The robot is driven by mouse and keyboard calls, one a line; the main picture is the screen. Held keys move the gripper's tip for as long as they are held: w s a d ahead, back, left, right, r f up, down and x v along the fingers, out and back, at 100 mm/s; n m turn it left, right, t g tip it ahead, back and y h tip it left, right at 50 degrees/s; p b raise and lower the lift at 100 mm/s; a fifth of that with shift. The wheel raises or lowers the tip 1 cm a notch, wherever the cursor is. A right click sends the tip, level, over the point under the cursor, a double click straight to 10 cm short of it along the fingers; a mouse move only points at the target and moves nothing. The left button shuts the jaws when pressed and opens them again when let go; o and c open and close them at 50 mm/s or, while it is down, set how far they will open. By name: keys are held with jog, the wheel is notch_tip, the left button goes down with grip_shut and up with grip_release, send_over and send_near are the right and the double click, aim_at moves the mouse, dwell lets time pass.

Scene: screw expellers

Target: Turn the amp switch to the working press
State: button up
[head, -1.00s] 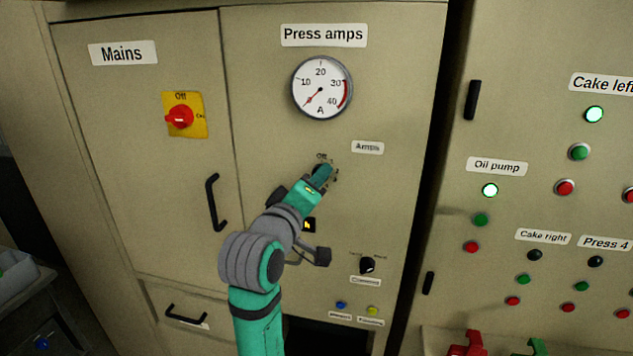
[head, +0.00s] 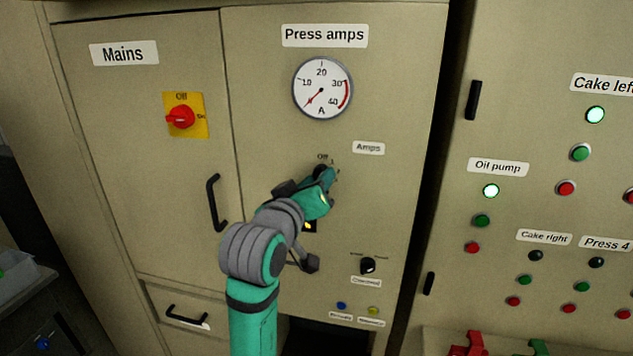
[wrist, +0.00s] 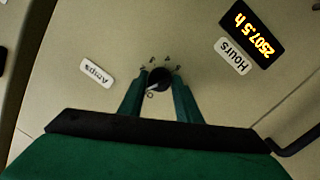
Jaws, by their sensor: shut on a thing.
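The amp switch is a small round black knob (wrist: 160,77) with a white pointer, below the "Amps" label (head: 368,148). My gripper (wrist: 158,86) is shut on it, with one green finger on each side of the knob. In the wrist view the pointer slants to the lower left, toward a mark that is hard to read; several small marks ring the knob's far side. In the head view my gripper (head: 326,175) hides most of the switch. The "Press amps" meter (head: 322,88) has its needle near the low end of its scale.
The red mains switch (head: 181,117) is at the left. The lit hours counter (wrist: 252,33) and a black selector knob (head: 368,265) sit below the amp switch. On the right panel, the "Cake left" lamp (head: 595,115) and "Oil pump" lamp (head: 491,191) glow; the "Press 4" lamp (head: 596,262) is dark.

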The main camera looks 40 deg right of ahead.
jog(key=shift+m, duration=1.1)
jog(key=o, duration=1)
jog(key=shift+w, duration=0.1)
jog(key=v, duration=1.1)
jog(key=shift+r, duration=0.15)
jog(key=shift+d, duration=0.1)
